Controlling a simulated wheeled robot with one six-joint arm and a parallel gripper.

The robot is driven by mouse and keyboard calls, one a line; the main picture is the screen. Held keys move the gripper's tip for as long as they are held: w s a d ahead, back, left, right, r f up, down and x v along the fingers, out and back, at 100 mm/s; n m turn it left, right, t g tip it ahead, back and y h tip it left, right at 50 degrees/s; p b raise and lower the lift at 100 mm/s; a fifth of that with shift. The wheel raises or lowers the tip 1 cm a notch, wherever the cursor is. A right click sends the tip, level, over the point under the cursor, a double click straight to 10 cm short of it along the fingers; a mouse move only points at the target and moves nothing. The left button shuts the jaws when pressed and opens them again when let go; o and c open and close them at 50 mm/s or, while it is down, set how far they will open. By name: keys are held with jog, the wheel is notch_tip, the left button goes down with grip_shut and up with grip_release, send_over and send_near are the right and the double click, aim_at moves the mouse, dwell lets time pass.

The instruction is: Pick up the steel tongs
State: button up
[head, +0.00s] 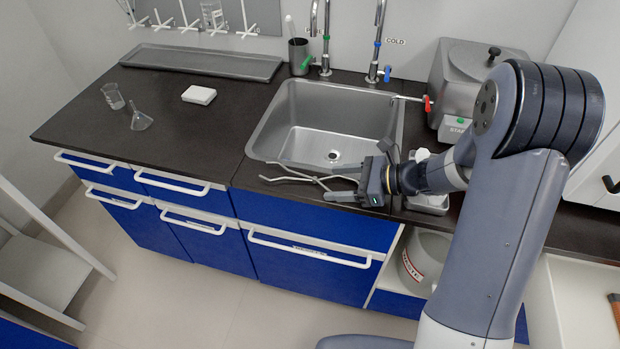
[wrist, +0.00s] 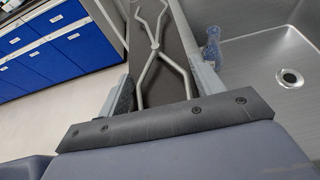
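The steel tongs (head: 297,179) are thin, crossed metal rods at the front edge of the dark counter, in front of the sink. In the wrist view the tongs (wrist: 154,46) run away from me, with their crossing point beyond the palm. My gripper (head: 358,174) is just right of them, its fingers pointing left. In the wrist view my gripper (wrist: 167,68) is open, with one finger on each side of the tongs' near arms. Neither finger visibly touches them. The near ends of the tongs are hidden behind my palm.
The steel sink (head: 325,120) lies directly behind the tongs, with taps above it. A steel machine (head: 465,80) stands right of the sink. A beaker (head: 113,96), a funnel (head: 140,119) and a white block (head: 199,95) stand on the left counter. The blue drawers (head: 300,258) are below.

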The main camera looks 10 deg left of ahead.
jog(key=c, duration=0.7)
